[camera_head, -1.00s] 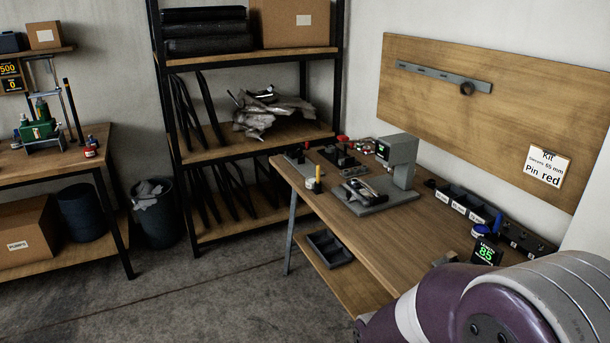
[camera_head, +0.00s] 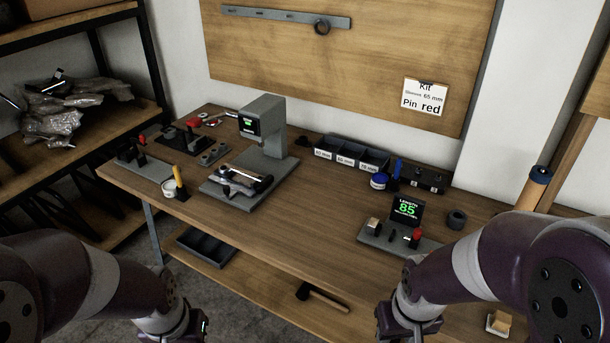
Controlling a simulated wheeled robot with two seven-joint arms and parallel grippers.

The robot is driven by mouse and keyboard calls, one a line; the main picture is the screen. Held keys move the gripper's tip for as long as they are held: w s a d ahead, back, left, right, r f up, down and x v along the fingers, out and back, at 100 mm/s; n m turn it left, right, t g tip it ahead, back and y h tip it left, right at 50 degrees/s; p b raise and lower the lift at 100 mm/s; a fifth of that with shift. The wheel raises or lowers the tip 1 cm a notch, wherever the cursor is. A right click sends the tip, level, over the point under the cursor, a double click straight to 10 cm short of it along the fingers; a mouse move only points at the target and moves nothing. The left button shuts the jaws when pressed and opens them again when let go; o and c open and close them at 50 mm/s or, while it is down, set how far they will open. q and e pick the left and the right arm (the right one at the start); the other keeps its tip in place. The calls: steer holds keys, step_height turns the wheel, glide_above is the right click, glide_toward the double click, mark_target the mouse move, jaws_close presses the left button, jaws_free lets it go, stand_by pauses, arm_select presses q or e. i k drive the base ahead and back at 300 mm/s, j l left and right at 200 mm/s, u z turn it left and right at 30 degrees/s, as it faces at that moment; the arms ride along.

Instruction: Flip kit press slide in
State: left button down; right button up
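A grey press (camera_head: 263,126) with a small green-lit screen stands on the wooden workbench (camera_head: 290,225), left of the middle. On its base plate lies a dark and silver slide-like part (camera_head: 246,182). A white card (camera_head: 425,97) on the wooden board reads "Kit", "65 mm" and "Pin red". My two arms come in from the lower corners.
A divided dark bin (camera_head: 352,151) with labelled compartments stands at the bench's back. Lever fixtures (camera_head: 186,140) and a pot with a yellow handle (camera_head: 170,188) sit at left. A hammer (camera_head: 322,296) and dark tray (camera_head: 206,246) lie on the lower shelf. The bench's middle front is clear.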

mark_target(233, 183)
steer(key=i+j+z, duration=0.45)
steer(key=j+z, duration=0.2)
steer(key=i+j+z, duration=0.3)
steer(key=j, duration=0.15)
steer(key=k+l, duration=0.05)
steer(key=k, duration=0.05)
